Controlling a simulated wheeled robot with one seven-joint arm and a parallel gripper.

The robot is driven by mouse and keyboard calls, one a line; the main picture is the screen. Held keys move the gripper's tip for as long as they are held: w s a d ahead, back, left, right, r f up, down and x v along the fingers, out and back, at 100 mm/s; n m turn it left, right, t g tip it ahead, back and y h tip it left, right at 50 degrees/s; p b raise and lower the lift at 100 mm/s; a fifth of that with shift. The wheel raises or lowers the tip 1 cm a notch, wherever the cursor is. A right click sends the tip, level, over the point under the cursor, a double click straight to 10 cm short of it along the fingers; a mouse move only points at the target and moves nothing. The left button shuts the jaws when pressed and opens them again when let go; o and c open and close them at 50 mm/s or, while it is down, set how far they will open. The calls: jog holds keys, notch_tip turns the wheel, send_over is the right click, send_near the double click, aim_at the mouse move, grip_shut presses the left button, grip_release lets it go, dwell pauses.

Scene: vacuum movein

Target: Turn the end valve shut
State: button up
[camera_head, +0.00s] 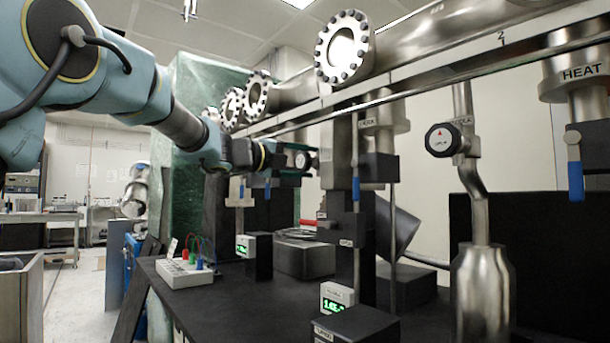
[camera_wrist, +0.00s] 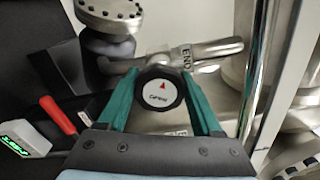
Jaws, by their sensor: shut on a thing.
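The end valve (camera_wrist: 159,93) shows in the wrist view as a black knob with a white face, a red arrow and small lettering. A tag reading END (camera_wrist: 186,56) sits on the metal pipe just beyond it. My gripper (camera_wrist: 161,102) has its two green fingers on either side of the knob and is shut on it. In the head view my gripper (camera_head: 292,160) reaches in from the left below the flanged pipe. The knob shows there only as a small dark disc (camera_head: 301,160) at the fingers, and its arrow cannot be read.
A second round valve (camera_head: 440,140) is on a pipe to the right. Blue-handled levers (camera_head: 575,180) hang below the steel beamline (camera_head: 430,50). Readout boxes (camera_head: 337,297) and a switch box (camera_head: 184,272) stand on the dark table (camera_head: 225,300).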

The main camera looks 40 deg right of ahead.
jog(key=m+b, duration=0.1)
jog(key=m, duration=0.1)
jog(key=m+b, duration=0.4)
jog(key=shift+f, duration=0.25)
jog(key=shift+r+m+b, duration=0.15)
jog(key=shift+m+b, duration=2.05)
jog(key=shift+m, duration=0.9)
jog(key=o, duration=1.4)
jog(key=shift+r, duration=0.1)
jog(key=a, duration=0.3)
jog(key=a+b, duration=0.1)
jog(key=a, duration=0.6)
jog(key=shift+w+a, duration=0.3)
jog(key=shift+a, duration=0.05)
